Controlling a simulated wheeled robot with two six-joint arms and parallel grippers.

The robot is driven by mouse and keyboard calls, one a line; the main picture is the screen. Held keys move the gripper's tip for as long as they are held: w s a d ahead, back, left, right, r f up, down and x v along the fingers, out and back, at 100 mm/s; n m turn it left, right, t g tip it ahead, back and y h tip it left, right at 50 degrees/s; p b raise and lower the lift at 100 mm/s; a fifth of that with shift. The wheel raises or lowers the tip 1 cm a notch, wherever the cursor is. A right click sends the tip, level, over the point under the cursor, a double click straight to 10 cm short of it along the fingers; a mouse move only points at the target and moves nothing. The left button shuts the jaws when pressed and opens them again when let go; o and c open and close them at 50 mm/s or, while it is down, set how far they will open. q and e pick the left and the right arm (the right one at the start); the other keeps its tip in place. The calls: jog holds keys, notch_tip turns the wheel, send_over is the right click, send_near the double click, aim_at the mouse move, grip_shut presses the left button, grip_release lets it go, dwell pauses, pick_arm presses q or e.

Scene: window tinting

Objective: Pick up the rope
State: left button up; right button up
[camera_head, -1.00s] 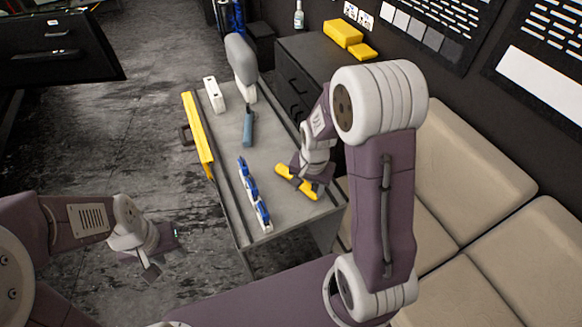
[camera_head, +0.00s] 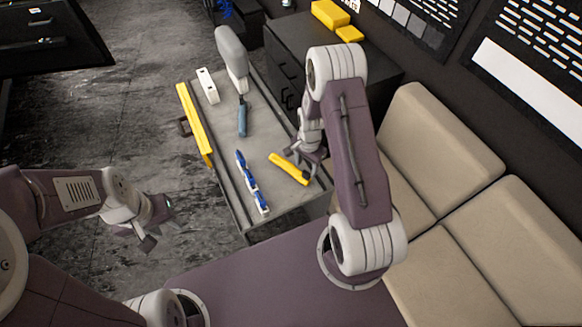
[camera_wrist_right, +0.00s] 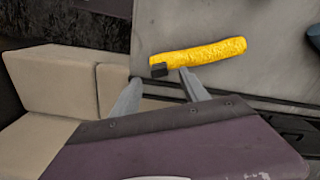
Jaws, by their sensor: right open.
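A yellow, rough-textured roll (camera_head: 288,168), which I take to be the rope, lies on the near right part of the grey cart top (camera_head: 270,115). In the right wrist view the rope (camera_wrist_right: 205,52) lies slantwise, with a black piece at its left end. My right gripper (camera_head: 314,172) is open and empty, just right of the rope. In the wrist view its two fingers (camera_wrist_right: 160,88) point toward the rope's black end; whether they touch it I cannot tell. My left gripper (camera_head: 162,222) is open and empty over the floor, left of the cart.
On the cart lie a blue-and-white strip tool (camera_head: 252,182), a blue-handled tool (camera_head: 242,118), a white bottle-like item (camera_head: 208,86) and a long yellow bar (camera_head: 194,125) along the left edge. Beige seats (camera_head: 430,150) stand right of my right arm. A dark cabinet (camera_head: 340,55) stands behind.

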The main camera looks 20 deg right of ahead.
aim_at(306, 172)
jog(key=shift+f, duration=0.15)
notch_tip(306, 172, down, 4)
jog(key=shift+f+p, duration=0.25)
jog(key=shift+p, duration=0.95)
jog(key=shift+d+f, duration=0.1)
jog(key=shift+f, duration=0.1)
grip_shut()
